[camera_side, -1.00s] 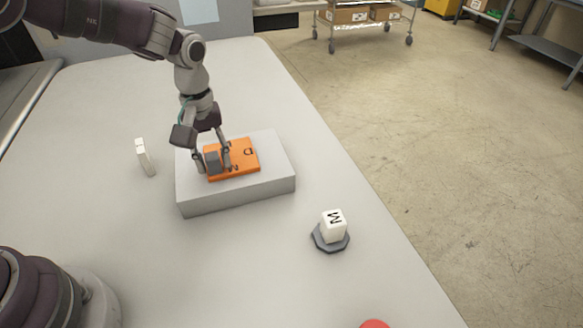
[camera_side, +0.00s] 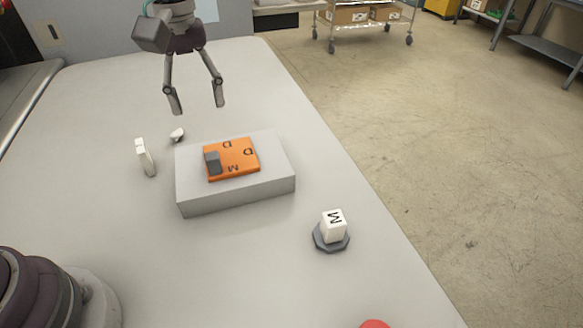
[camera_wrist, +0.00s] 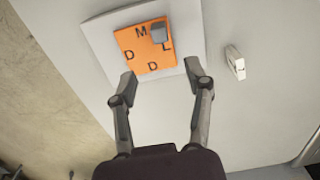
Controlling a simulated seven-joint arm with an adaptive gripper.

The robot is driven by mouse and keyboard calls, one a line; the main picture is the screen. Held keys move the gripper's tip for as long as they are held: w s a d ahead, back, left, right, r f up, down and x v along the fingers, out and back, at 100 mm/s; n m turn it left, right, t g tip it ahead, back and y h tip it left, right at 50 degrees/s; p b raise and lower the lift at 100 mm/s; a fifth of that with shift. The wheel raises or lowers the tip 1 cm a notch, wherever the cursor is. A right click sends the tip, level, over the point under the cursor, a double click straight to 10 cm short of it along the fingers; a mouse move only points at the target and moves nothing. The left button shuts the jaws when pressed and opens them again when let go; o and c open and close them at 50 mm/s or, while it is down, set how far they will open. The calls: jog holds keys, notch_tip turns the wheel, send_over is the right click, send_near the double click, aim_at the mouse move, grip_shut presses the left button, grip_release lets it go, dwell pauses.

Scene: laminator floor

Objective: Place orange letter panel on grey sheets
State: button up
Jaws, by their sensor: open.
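The orange letter panel (camera_side: 240,163) lies flat on top of the grey sheets (camera_side: 270,182), a thick light-grey stack on the table. Dark letters and a small grey block (camera_side: 212,161) are on the panel. In the wrist view the panel (camera_wrist: 141,53) lies within the outline of the sheets (camera_wrist: 103,36), with the block (camera_wrist: 159,32) near one corner. My gripper (camera_side: 197,108) is open and empty, raised above and behind the panel in the side view. Its fingers also show in the wrist view (camera_wrist: 163,92), apart from the panel.
A red round thing (camera_side: 375,324) shows at the bottom edge. The table front is mostly clear.

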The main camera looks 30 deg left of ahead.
jog(key=s+a+r+m+t, duration=0.2)
jog(key=s+r+m, duration=0.1)
jog(key=s+r, duration=0.2)
jog(key=s+a+f+m+t, duration=0.1)
jog(key=s+a+m+t, duration=0.1)
jog(key=s+m, duration=0.4)
jog(key=s+t, duration=0.1)
jog(key=s, duration=0.2)
jog(key=shift+s+a+f+t, duration=0.15)
jog(key=shift+s+f+t, duration=0.05)
jog(key=shift+s+t, duration=0.1)
